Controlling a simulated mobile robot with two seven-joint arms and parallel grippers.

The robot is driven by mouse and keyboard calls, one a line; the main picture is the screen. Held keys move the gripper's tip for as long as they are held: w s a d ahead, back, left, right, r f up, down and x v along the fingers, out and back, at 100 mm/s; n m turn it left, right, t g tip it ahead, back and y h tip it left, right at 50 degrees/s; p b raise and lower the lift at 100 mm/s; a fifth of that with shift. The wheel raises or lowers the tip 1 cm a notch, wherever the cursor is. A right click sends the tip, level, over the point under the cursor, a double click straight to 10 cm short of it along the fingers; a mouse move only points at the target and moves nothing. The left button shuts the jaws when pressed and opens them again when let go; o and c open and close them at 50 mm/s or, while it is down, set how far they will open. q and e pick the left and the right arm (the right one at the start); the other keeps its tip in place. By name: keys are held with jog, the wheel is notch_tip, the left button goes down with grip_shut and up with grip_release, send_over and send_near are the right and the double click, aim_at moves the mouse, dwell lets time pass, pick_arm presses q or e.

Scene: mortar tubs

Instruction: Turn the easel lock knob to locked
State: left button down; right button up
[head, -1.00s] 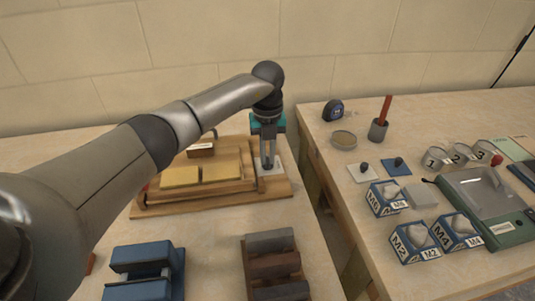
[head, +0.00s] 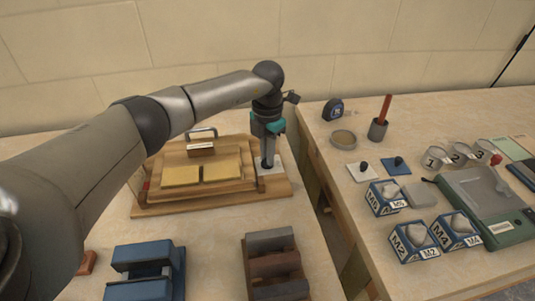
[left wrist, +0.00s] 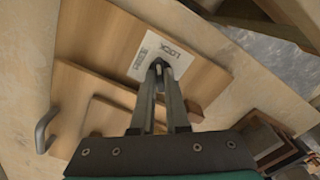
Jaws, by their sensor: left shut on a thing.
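The wooden easel (head: 230,192) lies on the left table, with two yellow slabs (head: 222,172) on its sloped board. A white plate (head: 280,166) is set at its right end. In the left wrist view the plate (left wrist: 178,58) bears the printed word LOCK and a second word too small to read surely. My left gripper (head: 267,165) points down at this plate. In the left wrist view its fingertips (left wrist: 159,68) are closed around the small dark lock knob (left wrist: 158,62), which they mostly hide. I cannot tell which word the knob points to. My right gripper is not in view.
A blue block holder (head: 145,270) and a rack of dark bars (head: 273,265) stand at the front.

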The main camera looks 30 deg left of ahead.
pick_arm(q)
jog(key=m, duration=0.7)
jog(key=shift+b, duration=0.35)
dwell(0.4)
jog(key=c, duration=0.9)
grip_release()
notch_tip(320, 180, up, 15)
jog(key=shift+r+p, duration=0.15)
jog(key=shift+p, duration=0.95)
